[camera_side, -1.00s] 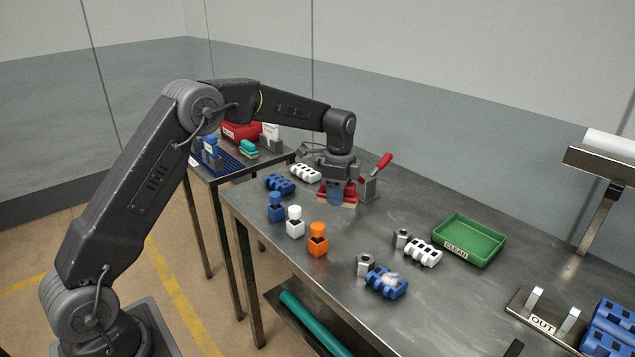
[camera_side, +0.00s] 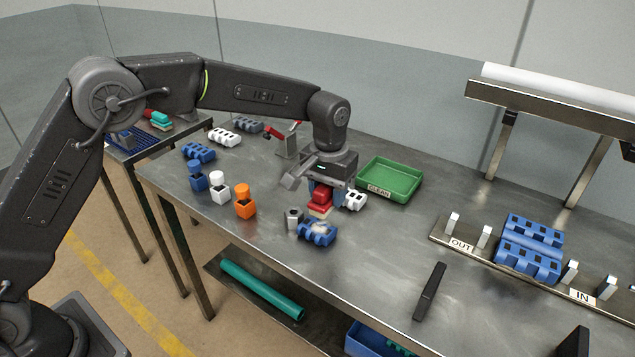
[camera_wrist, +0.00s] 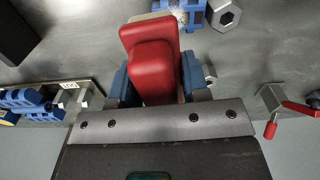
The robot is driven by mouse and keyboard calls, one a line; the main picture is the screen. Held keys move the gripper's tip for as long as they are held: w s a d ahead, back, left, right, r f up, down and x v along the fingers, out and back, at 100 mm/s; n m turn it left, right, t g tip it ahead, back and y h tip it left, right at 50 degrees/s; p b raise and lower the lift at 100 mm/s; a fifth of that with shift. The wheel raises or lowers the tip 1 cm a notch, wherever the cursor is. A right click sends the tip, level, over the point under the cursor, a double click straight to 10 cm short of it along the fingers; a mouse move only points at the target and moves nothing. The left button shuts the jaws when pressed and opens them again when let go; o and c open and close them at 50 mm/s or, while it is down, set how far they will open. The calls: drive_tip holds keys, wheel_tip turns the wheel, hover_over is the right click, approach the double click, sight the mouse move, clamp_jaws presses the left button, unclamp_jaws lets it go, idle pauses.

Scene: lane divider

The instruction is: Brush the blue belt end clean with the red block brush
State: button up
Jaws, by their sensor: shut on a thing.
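My gripper (camera_side: 320,189) is shut on the red block brush (camera_side: 320,198), whose pale underside faces down. The brush also fills the middle of the wrist view (camera_wrist: 152,66), between the blue fingers. The blue belt end (camera_side: 317,234) lies on the table just in front of and below the brush, with a whitish smear on its top. In the wrist view part of the blue belt end (camera_wrist: 185,12) shows at the top edge, partly hidden by the brush. I cannot tell whether the brush touches it.
A hex nut (camera_side: 293,218) stands left of the blue belt end. Orange (camera_side: 245,202), white and blue bottles stand left. Bare table lies to the right, around a black bar (camera_side: 430,291).

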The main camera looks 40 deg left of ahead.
sight(327, 232)
drive_tip(key=shift+f, duration=3.45)
drive_tip(key=shift+a+f, duration=0.6)
drive_tip(key=shift+f, duration=0.1)
drive_tip(key=shift+c, duration=0.3)
drive_tip(key=shift+a, duration=1.45)
drive_tip(key=shift+d, duration=1.95)
drive_tip(key=shift+d+r, duration=0.15)
drive_tip(key=shift+r, duration=4.05)
